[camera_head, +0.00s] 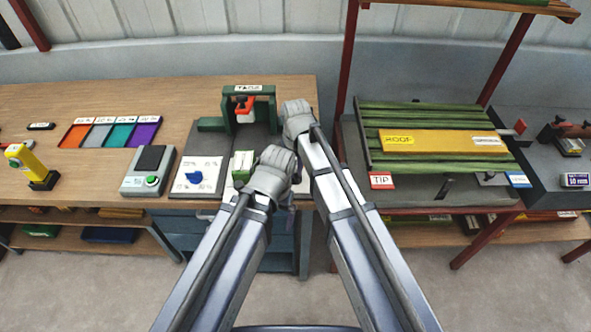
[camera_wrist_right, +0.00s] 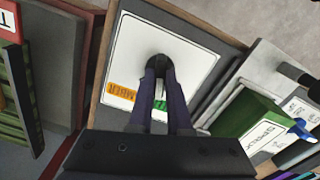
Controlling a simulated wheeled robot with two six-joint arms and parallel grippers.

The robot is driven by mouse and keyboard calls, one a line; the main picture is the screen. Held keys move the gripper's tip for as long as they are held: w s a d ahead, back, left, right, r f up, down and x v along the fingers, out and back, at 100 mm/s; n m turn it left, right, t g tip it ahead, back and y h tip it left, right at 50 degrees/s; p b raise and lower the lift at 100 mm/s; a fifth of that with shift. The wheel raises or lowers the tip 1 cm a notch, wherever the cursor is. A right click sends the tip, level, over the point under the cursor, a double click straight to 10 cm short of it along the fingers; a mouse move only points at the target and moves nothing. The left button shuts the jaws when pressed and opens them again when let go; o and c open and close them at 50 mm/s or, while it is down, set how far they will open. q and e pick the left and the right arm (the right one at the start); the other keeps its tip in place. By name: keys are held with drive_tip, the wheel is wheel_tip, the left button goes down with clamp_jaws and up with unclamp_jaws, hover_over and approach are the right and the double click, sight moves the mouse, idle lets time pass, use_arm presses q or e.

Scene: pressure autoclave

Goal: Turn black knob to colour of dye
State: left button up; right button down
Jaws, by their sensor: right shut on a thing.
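The black knob (camera_wrist_right: 157,61) stands on a white dial plate (camera_wrist_right: 195,58) in the right wrist view. My right gripper (camera_wrist_right: 158,72) is shut on it from above. An orange label with dark letters (camera_wrist_right: 121,91) and part of a green label (camera_wrist_right: 160,102) show on the plate beside the fingers; other markings are hidden. In the head view my arms cover the knob and most of its plate, and only a little of my right gripper (camera_head: 291,197) shows. My left gripper cannot be made out. Orange, grey, teal and purple trays (camera_head: 142,133) lie on the left of the bench.
A green box (camera_head: 243,161) stands beside the dial plate. Left of it is a white plate with a blue knob (camera_head: 195,178). A green frame (camera_head: 270,101) with an orange-red part (camera_head: 243,108) stands behind. A slatted green rack (camera_head: 440,115) lies to the right.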

sight(296, 172)
drive_tip(key=shift+n, duration=1.6)
drive_tip(key=c, duration=0.9)
unclamp_jaws()
drive_tip(key=shift+o, duration=0.2)
drive_tip(key=shift+r, duration=0.15)
wheel_tip(296, 172, up, 8)
drive_tip(key=p, duration=0.8)
drive_tip(key=shift+f, duration=0.2)
